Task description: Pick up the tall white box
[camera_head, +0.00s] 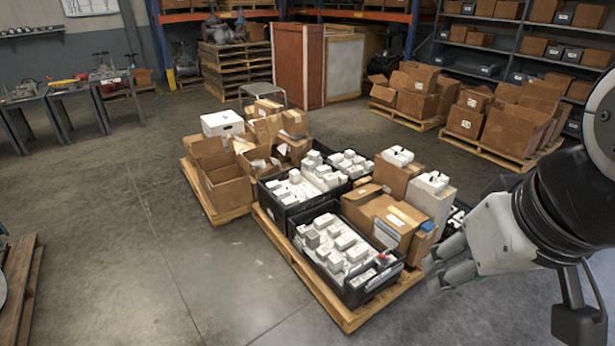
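A tall white box (431,208) stands upright at the right rear of the front pallet (347,315), with small white pieces on its top. A brown carton stands close on its left, and a brown carton with a label is in front of it. My gripper (436,268) is at the right, in front of and below the tall white box in the picture, apart from it. Its fingers point left. I see nothing held, but whether the fingers are open is unclear. Part of a black crate behind my gripper is hidden.
Black crates (352,292) of white pieces fill the pallet's front and left. Another pallet behind holds open cartons and a lower white box (222,124). Carton pallets and shelves stand at the back right. The floor at left (130,235) is clear.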

